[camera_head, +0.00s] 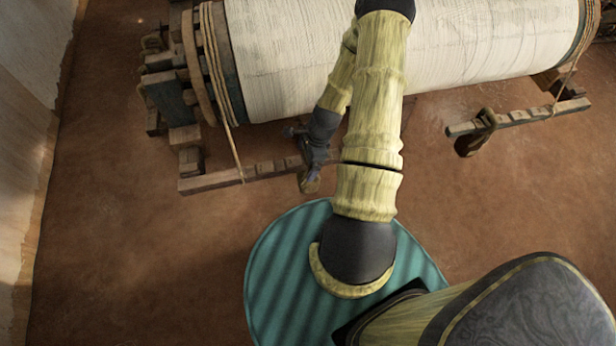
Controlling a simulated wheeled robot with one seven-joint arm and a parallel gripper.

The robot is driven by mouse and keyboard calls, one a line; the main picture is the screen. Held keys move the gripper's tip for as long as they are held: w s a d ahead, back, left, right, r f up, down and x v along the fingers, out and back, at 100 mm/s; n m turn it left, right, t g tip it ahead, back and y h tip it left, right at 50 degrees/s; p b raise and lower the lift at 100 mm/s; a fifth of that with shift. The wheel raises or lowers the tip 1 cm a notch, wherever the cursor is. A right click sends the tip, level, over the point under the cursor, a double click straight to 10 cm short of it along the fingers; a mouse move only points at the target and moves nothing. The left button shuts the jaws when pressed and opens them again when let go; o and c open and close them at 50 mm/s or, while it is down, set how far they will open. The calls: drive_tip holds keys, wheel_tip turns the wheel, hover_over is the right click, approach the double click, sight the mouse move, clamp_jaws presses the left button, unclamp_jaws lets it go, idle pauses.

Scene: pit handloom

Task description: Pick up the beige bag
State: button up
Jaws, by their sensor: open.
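No beige bag can be made out in this view. My arm reaches away from my body towards the cloth roll, bends, and comes back down to my gripper (312,158), a small dark shape over the left wooden bar. Its jaws are open. The fingers are small and dark against the bar, and I see nothing held between them.
A large off-white cloth roll (275,60) on a wooden loom frame spans the top. A left wooden bar (215,181) and a right one (540,114), with a brown strap (475,140), lie before it. A pale wall (25,130) bounds the left. Brown floor (150,260) is clear.

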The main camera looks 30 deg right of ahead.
drive_tip(key=shift+c, duration=0.4)
drive_tip(key=shift+r, duration=0.1)
drive_tip(key=c, duration=1.7)
drive_tip(key=shift+o, duration=0.2)
drive_tip(key=shift+r, duration=0.15)
